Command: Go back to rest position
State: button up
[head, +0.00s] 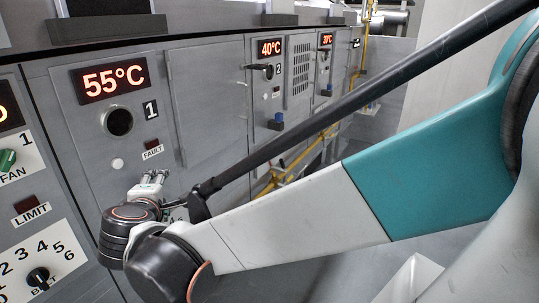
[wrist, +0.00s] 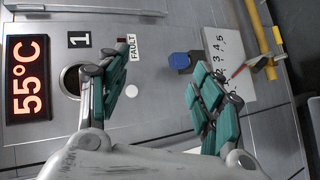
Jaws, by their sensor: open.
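My gripper (head: 152,178) is in front of the grey panel of unit 1 (head: 135,165), low and left of centre in the head view. In the wrist view my gripper (wrist: 160,64) is open, its teal-padded fingers wide apart with nothing between them. The panel behind shows a red 55°C display (head: 112,80), also in the wrist view (wrist: 27,78). A round dark hole (head: 119,122) lies below the display. A blue knob (wrist: 180,60) shows beyond the fingers, apart from them; my arm and gripper seem to hide it in the head view.
Unit 2, with a 40°C display (head: 270,48) and a blue knob (head: 276,120), stands farther back. Yellow pipes (head: 280,178) run behind my arm. A control panel with a black dial (head: 38,278) is close at the left. A numbered scale (wrist: 222,42) lies near my right finger.

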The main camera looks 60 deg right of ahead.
jog(key=shift+s, duration=0.15)
jog(key=s+a+f+m+g+y, duration=0.1)
jog(key=s+a+f+m+y, duration=0.2)
jog(key=s, duration=0.4)
jog(key=s+a+f+m+g+y, duration=0.2)
jog(key=s+a+f+m+y, duration=0.1)
jog(key=s+a+m+y, duration=0.2)
jog(key=s+a+y, duration=0.1)
jog(key=s+a, duration=0.1)
jog(key=a, duration=0.1)
jog(key=shift+s+f+m, duration=0.15)
jog(key=shift+f+m, duration=0.05)
jog(key=shift+m, duration=0.1)
